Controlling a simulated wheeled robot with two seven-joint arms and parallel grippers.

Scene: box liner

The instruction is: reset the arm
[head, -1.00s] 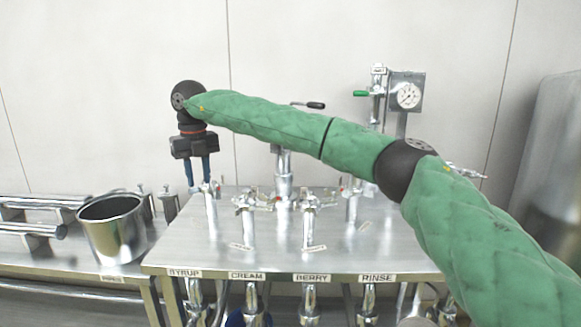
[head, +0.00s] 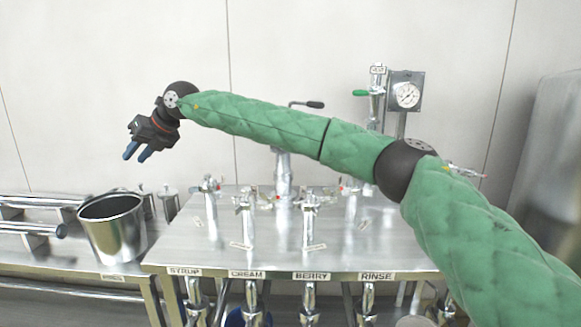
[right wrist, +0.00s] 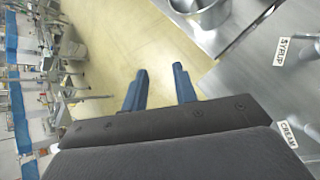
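My right arm, in a green padded sleeve, reaches from the lower right across the head view. My left gripper is in neither view.
A steel counter (head: 225,258) holds several taps labelled SYRUP, CREAM, BERRY and RINSE. A steel pot (head: 112,240) stands on the left bench. A pressure gauge (head: 407,95) is at the back right. Air around the gripper is clear.

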